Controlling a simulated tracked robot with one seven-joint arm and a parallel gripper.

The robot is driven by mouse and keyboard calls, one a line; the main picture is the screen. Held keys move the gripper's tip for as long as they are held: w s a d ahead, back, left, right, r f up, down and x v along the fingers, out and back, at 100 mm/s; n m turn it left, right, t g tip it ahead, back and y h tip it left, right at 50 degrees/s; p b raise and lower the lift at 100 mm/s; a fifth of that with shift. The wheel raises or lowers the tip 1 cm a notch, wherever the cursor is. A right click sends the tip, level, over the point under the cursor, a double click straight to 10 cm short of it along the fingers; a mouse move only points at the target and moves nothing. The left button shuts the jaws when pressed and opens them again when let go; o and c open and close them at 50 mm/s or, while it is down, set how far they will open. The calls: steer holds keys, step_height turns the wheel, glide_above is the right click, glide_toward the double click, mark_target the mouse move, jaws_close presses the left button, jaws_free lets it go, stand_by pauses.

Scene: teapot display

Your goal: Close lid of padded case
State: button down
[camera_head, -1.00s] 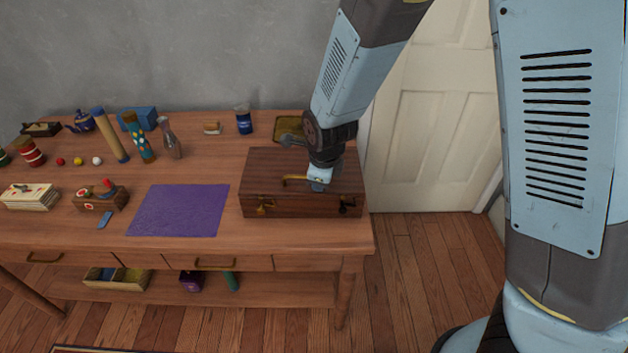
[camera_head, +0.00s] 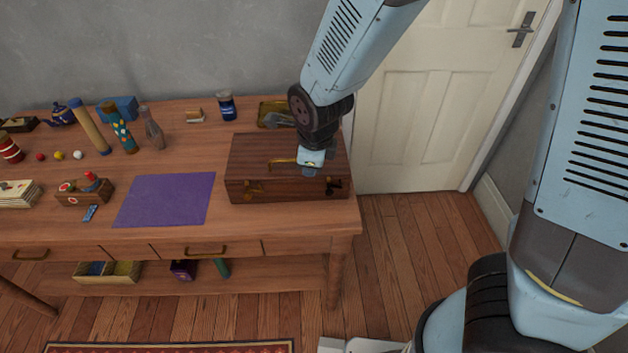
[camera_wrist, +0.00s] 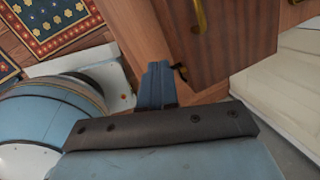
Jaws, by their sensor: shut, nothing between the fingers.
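The padded case (camera_head: 250,165) is a dark brown wooden box with brass latches and a brass handle, at the right end of the table. Its lid is down and the case looks closed. My gripper (camera_head: 311,168) is over the right part of the lid, near its front; I cannot tell whether it touches. In the wrist view my gripper (camera_wrist: 157,82) is shut, with nothing held, and its tips show beside the front edge of the case (camera_wrist: 225,45) and a latch.
A purple mat (camera_head: 165,200) lies left of the case. A gold tray (camera_head: 275,114) is behind the case. A white door (camera_head: 450,90) is to the right.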

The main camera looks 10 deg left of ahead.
steer(key=shift+s+d+r, duration=0.15)
steer(key=shift+s+d, duration=0.1)
steer(key=shift+s, duration=0.6)
steer(key=shift+s+d+r, duration=0.1)
steer(key=shift+s+d, duration=0.2)
steer(key=shift+s, duration=0.6)
steer(key=shift+s+d+r, duration=0.15)
steer(key=shift+s+d, duration=0.1)
steer(key=shift+s, duration=0.6)
steer(key=w+d+r+n, duration=0.3)
steer(key=d+r+n, duration=0.2)
steer(key=d+r, duration=0.3)
steer(key=w+d+r+n, duration=0.2)
steer(key=d+r+n, duration=0.3)
steer(key=d, duration=0.5)
steer(key=s+d+r+n+t+h, duration=0.1)
steer(key=s+d+r+n+t, duration=0.1)
steer(key=s+d+r+n, duration=0.5)
steer(key=d+r+n, duration=0.1)
steer(key=d+r, duration=0.2)
steer(key=d, duration=0.2)
steer(key=shift+s+d+r+t+h, duration=0.25)
steer(key=shift+s+r+t+h, duration=0.05)
steer(key=shift+s+r+t, duration=0.1)
